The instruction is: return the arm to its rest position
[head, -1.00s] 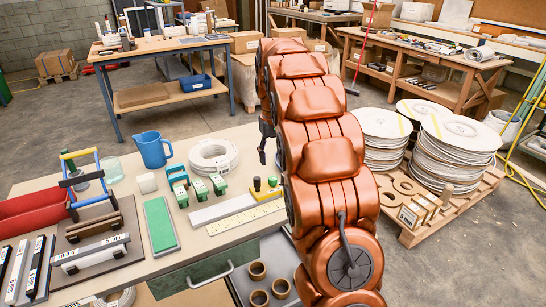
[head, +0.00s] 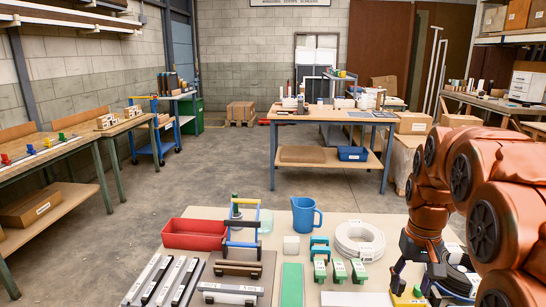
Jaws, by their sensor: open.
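My copper-coloured arm comes in from the right edge in the head view. Its gripper (head: 414,286) points down over the right part of the near table (head: 385,228). The dark fingers are spread apart, and I see nothing held between them. A yellow part on the table shows just below the fingers, and I cannot tell whether they touch it. A coil of white hose or cable (head: 359,240) lies to the left of the gripper.
The near table also holds a blue jug (head: 305,215), a red tray (head: 194,234), a green pad (head: 292,286) and several green blocks. A far workbench (head: 330,116) stands behind. Open concrete floor (head: 225,170) lies to the left.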

